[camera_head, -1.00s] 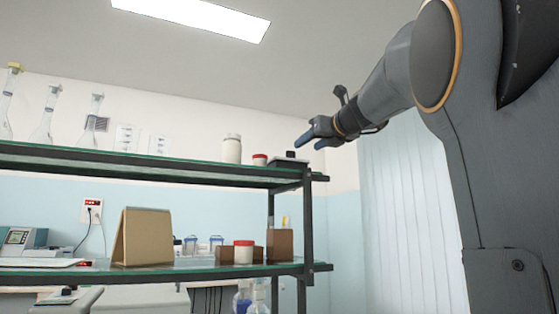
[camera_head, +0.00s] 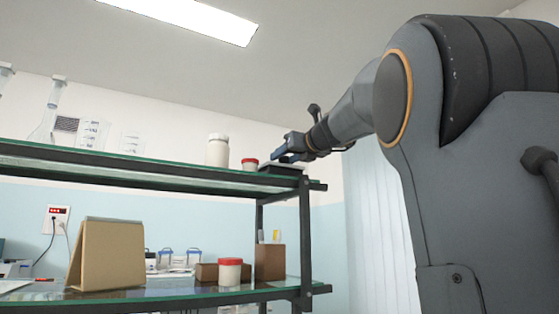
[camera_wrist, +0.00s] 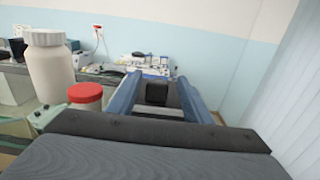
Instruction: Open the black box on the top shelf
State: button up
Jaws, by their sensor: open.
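The black box (camera_head: 281,169) sits at the right end of the top shelf (camera_head: 150,176), low and dark. My gripper (camera_head: 282,152) with blue fingers is just over it, coming in from the right, and hides part of its top. In the wrist view, a small black knob-like part (camera_wrist: 157,93) of the box shows between my two open fingers (camera_wrist: 160,84), one on each side. I cannot tell whether the fingers touch it.
A red-capped jar (camera_head: 249,164) and a taller white bottle (camera_head: 218,150) stand just left of the box. Glass flasks stand farther left. The lower shelf holds a tan folded stand (camera_head: 107,255), a red-lidded jar (camera_head: 230,271) and brown boxes (camera_head: 270,262).

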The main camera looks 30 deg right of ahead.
jog(key=shift+w+a+p, duration=0.15)
jog(key=shift+w+p, duration=0.15)
jog(key=shift+w, duration=0.9)
jog(key=shift+w+a+p, duration=0.15)
jog(key=shift+w+p, duration=0.1)
jog(key=shift+w, duration=0.9)
grip_shut()
